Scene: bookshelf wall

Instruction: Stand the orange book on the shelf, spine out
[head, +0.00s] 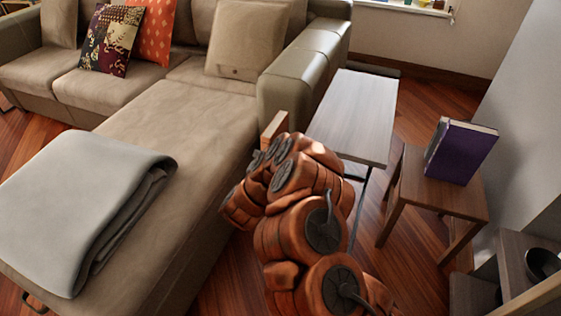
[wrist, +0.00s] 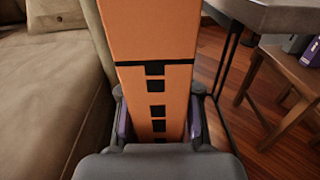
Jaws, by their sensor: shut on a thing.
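The orange book (wrist: 152,32) is upright in the wrist view, with black bands and squares along the face toward the camera. My gripper (wrist: 158,120) is shut on it, one purple-edged finger on each side of its lower part. In the head view a small orange-brown corner that looks like the book (head: 274,126) shows past my arm; the gripper itself is hidden there. The book is between the sofa and the grey side table. A piece of wooden shelving (head: 514,246) shows at the lower right.
A purple book (head: 459,152) stands on a wooden stool (head: 413,193) at the right. The grey-topped table (head: 350,110) is bare. The beige sofa (head: 172,122) with a folded grey blanket (head: 80,205) fills the left. A dark bowl (head: 543,263) is on the shelving.

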